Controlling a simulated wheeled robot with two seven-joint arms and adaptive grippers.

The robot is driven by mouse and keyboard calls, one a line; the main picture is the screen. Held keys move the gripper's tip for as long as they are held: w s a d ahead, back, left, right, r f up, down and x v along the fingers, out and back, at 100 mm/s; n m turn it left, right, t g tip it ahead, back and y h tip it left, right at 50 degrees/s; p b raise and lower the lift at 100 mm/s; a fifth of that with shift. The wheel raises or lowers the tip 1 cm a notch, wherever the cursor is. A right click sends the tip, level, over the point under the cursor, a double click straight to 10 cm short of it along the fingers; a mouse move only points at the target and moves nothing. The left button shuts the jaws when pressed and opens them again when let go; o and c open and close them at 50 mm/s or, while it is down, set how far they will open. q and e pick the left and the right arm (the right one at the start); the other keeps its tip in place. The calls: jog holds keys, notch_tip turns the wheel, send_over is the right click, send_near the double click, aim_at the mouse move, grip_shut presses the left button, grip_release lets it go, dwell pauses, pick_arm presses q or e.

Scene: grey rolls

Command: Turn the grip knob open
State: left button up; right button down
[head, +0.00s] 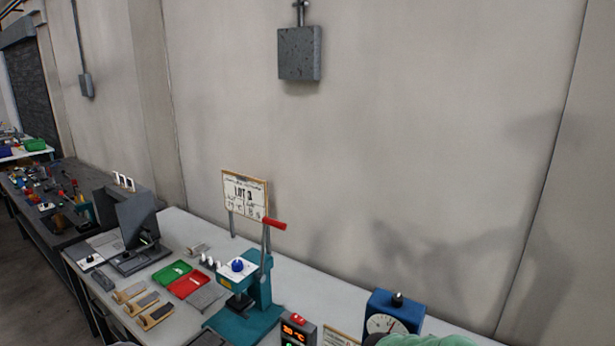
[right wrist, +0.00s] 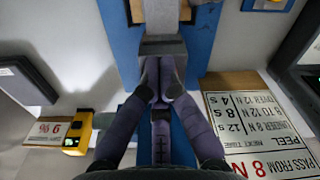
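In the right wrist view my right gripper (right wrist: 159,72) has its two dark fingers drawn together at the tips. The tips are at the lower edge of a grey grip block (right wrist: 163,48) on a blue upright (right wrist: 205,30). I cannot tell whether they touch it. No separate grip knob can be made out; the fingers may hide it. In the head view a blue dial instrument (head: 393,318) with a black top knob (head: 397,299) stands at the bench's front right.
A sign reading PEEL (right wrist: 255,130) lies right of the gripper, and a yellow device (right wrist: 77,133) is left. In the head view a teal press (head: 258,285) with a red-handled lever, red tray (head: 189,283) and green tray (head: 172,272) stand on the bench. A display box (head: 297,329) stands between press and dial.

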jog(key=shift+s+d+f, duration=0.35)
jog(key=shift+s+f, duration=0.2)
jog(key=shift+f, duration=0.1)
jog(key=shift+d, duration=0.9)
jog(key=shift+s, duration=0.1)
jog(key=shift+s+d+f+b, duration=0.1)
jog(key=shift+b, duration=0.2)
jog(key=shift+d, duration=0.2)
notch_tip(320, 180, up, 7)
jog(key=p, duration=0.4)
jog(key=shift+w+f, duration=0.15)
jog(key=shift+w, duration=0.2)
